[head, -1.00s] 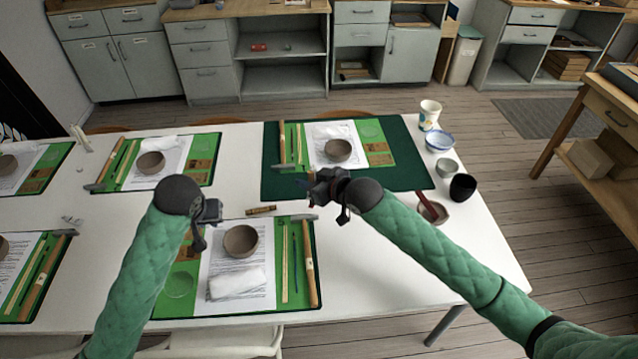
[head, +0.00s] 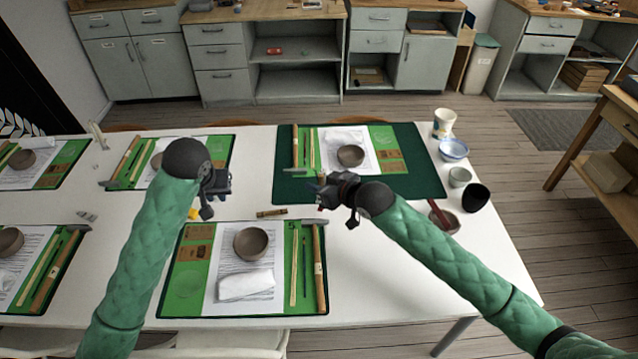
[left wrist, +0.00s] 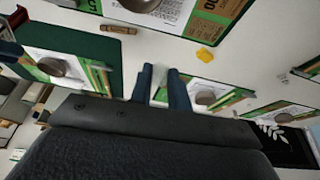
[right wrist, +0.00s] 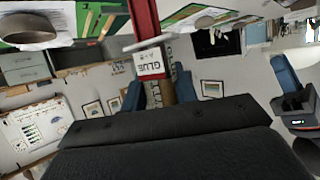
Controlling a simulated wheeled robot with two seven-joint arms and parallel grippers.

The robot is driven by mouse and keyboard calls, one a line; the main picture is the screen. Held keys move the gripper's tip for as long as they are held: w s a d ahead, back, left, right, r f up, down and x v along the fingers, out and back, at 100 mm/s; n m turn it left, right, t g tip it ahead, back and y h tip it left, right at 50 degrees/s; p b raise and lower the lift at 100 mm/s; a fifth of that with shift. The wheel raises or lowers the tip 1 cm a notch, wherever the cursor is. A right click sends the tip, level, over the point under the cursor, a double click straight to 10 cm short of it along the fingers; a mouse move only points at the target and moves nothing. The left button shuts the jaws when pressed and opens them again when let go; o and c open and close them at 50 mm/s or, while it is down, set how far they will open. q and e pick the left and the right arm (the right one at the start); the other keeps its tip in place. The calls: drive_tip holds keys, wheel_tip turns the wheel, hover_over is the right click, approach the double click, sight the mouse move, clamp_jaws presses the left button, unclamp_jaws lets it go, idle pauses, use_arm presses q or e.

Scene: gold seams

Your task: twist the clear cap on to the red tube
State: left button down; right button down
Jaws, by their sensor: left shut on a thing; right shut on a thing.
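My left gripper (head: 222,184) is over the white table at the left. In the left wrist view its blue fingers (left wrist: 161,88) are shut on a pale, see-through piece between them, which looks like the clear cap (left wrist: 160,75). My right gripper (head: 324,191) is further right, at the near edge of the dark green mat. In the right wrist view its fingers (right wrist: 158,92) are shut on the red tube (right wrist: 147,25), which has a white "GLUE" label. The left gripper also shows at the right of that view (right wrist: 291,95). Cap and tube are well apart.
A green work mat (head: 185,285) with a brown bowl (head: 254,243) and tools lies in front. A dark green mat (head: 425,180) lies behind. A white cup (head: 444,124) and several bowls stand at the right end. A small brown item (head: 272,212) lies between the grippers.

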use_arm(q)
drive_tip(key=w+d+r+m, duration=0.1)
drive_tip(key=w+d+r, duration=0.2)
drive_tip(key=r, duration=0.4)
drive_tip(key=w+d+r, duration=0.3)
drive_tip(key=r, duration=0.4)
drive_tip(key=w+d+r+m+h, duration=0.25)
drive_tip(key=d+r, duration=0.45)
drive_tip(key=d, duration=0.4)
drive_tip(key=s+d+f+m, duration=0.1)
drive_tip(key=s+d+f, duration=0.3)
drive_tip(key=d+f, duration=0.5)
drive_tip(key=shift+s+f+y, duration=0.25)
drive_tip(key=shift+f+y, duration=0.1)
drive_tip(key=shift+f, duration=0.1)
drive_tip(key=shift+d, duration=0.1)
drive_tip(key=shift+f, duration=0.1)
